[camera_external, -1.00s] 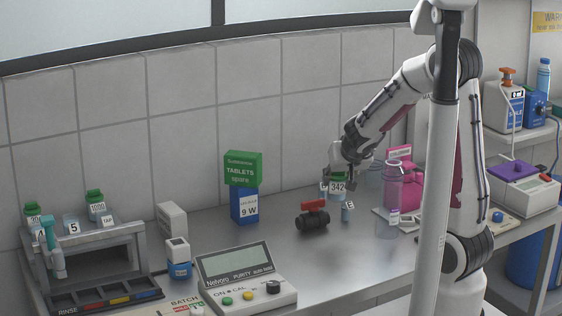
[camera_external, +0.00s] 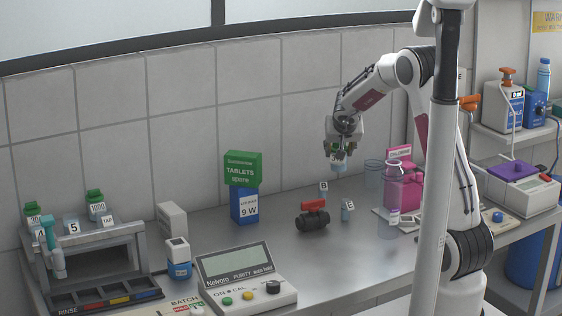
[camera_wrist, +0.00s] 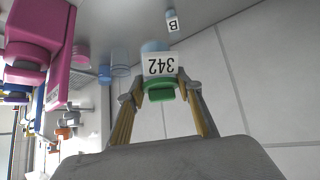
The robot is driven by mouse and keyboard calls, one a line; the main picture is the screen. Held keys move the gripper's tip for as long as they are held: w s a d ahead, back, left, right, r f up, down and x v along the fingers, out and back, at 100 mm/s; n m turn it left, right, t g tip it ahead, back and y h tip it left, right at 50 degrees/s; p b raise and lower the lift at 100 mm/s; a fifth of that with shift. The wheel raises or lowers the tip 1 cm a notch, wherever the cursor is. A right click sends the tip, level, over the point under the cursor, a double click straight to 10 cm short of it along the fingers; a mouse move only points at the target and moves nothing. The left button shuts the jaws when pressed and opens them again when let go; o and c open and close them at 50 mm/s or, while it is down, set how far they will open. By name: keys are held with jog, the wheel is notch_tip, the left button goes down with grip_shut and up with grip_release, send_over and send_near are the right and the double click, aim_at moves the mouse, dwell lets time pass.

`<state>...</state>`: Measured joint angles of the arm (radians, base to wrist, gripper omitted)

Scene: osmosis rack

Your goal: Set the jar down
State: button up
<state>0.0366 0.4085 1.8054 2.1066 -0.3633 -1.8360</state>
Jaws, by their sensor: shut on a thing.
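The jar (camera_external: 338,166) is a small clear-blue vessel with a green cap and a white label. In the wrist view the jar (camera_wrist: 159,64) shows its label "342", upside down in the picture, and its green cap. My gripper (camera_external: 338,151) is shut on the jar at its capped end and holds it in the air above the bench (camera_external: 275,235). In the wrist view my gripper's fingertips (camera_wrist: 159,88) lie on both sides of the green cap. The jar's base is clear of the bench.
Small vials labelled B (camera_external: 323,190) and E (camera_external: 347,210) stand below, beside a black valve with a red handle (camera_external: 313,217). Clear cylinders (camera_external: 388,222) and a pink chlorine container (camera_external: 403,190) stand to the right. A rack (camera_external: 95,255) stands at the left.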

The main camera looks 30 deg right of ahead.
jog(key=w+d+f, duration=0.1)
jog(key=w+d, duration=0.6)
jog(key=d, duration=0.1)
jog(key=shift+w+f+m, duration=0.15)
jog(key=shift+m, duration=0.25)
jog(key=shift+d, duration=0.1)
jog(key=shift+f, duration=2.9)
jog(key=shift+f, duration=0.1)
jog(key=shift+f, duration=2)
jog(key=shift+f, duration=0.1)
jog(key=o, duration=1.2)
